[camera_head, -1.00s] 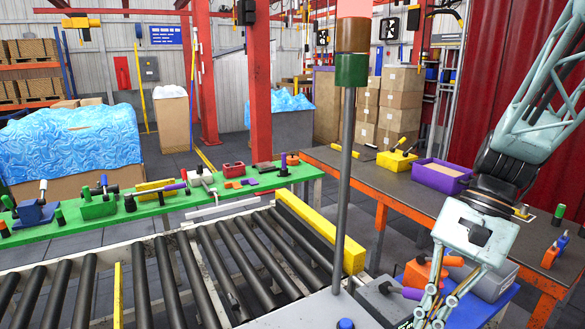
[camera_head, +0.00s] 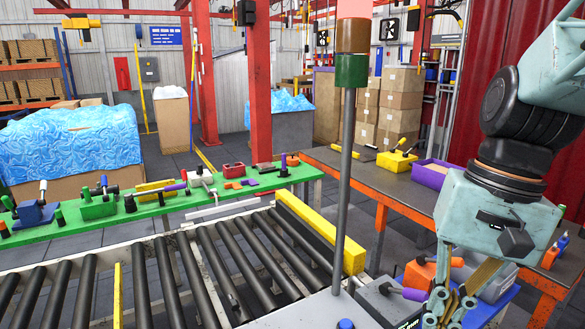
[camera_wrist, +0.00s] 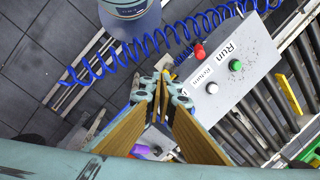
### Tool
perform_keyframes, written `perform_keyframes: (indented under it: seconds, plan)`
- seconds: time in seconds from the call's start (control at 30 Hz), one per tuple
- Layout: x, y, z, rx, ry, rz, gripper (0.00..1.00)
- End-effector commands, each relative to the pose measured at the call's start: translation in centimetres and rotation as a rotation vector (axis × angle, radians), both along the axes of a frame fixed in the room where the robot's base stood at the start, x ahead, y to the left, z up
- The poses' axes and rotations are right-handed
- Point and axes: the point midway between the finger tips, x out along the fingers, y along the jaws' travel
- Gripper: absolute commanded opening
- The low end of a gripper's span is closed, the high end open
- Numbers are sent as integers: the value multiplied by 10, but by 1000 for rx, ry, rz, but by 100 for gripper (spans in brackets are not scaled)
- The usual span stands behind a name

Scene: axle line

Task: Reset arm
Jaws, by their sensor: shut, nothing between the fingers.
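My arm shows at the right of the head view, with its pale green wrist above my gripper (camera_head: 447,312). The gripper points down, its lower end cut off by the bottom of the picture. In the wrist view the fingertips of my gripper (camera_wrist: 163,82) are together with nothing between them. It hangs beside the grey fixture (camera_head: 385,298) with the purple handle (camera_head: 412,294), over the blue-topped stand (camera_head: 485,308). I cannot tell its exact height above them.
A roller conveyor (camera_head: 215,262) with a yellow guard (camera_head: 322,236) is at the left. A pole (camera_head: 345,200) stands beside it. A dark bench (camera_head: 385,185) holds a purple bin (camera_head: 432,174). The wrist view shows a button box (camera_wrist: 228,80) and a blue coiled hose (camera_wrist: 150,45).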

Motion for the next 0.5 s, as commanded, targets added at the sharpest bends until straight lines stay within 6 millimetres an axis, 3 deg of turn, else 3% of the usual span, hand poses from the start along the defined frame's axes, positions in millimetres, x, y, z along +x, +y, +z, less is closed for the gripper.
perform_keyframes:
  seconds: [0.5]
  plan:
    - [-36, 8, 31, -89, -162, 153, 0]
